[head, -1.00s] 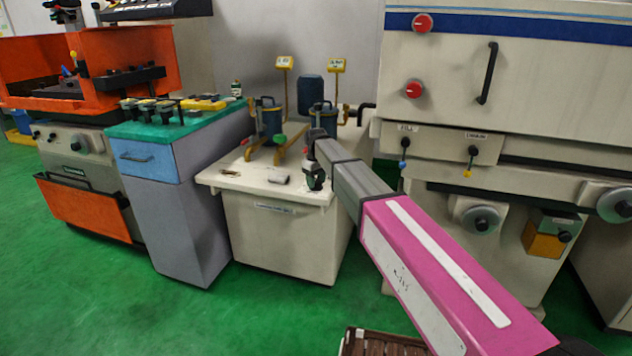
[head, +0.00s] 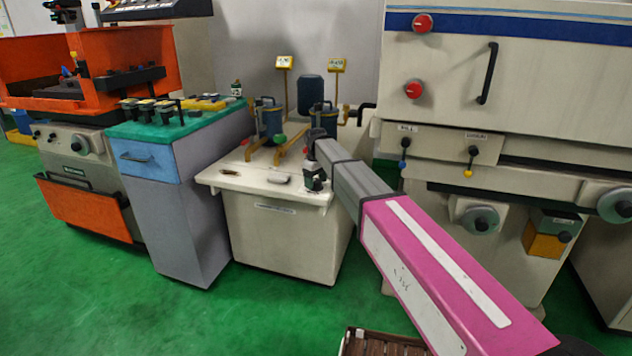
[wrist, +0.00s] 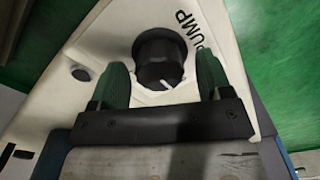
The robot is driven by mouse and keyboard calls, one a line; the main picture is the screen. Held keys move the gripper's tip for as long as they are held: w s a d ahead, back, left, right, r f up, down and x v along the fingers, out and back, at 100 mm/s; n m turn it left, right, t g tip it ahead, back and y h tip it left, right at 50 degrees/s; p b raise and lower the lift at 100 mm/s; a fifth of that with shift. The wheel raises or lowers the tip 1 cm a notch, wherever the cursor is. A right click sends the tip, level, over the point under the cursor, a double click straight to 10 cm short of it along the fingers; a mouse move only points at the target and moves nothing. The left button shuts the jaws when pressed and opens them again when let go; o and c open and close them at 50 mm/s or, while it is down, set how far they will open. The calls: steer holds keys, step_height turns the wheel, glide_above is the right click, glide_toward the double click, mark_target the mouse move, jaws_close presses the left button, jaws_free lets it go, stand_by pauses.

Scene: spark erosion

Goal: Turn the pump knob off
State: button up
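The pump knob (wrist: 161,60) is round and black with a white pointer line, set on a cream panel (wrist: 100,38) with the word PUMP printed beside it in the wrist view. My gripper (wrist: 161,70) has its two green fingers on either side of the knob, with narrow gaps showing. In the head view my gripper (head: 315,178) is small and dark at the front right corner of the cream tank unit (head: 278,240), and the knob cannot be made out.
Blue filter canisters (head: 271,118) and yellow gauges (head: 337,65) stand on the tank unit behind my gripper. A large cream machine (head: 560,90) with handles and knobs stands at the right. A grey-blue cabinet (head: 180,215) stands at the left.

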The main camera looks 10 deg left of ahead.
mark_target(316, 180)
steer(key=shift+r, duration=0.15)
step_height(316, 180, up, 10)
steer(key=shift+r, duration=0.25)
stand_by(0.5)
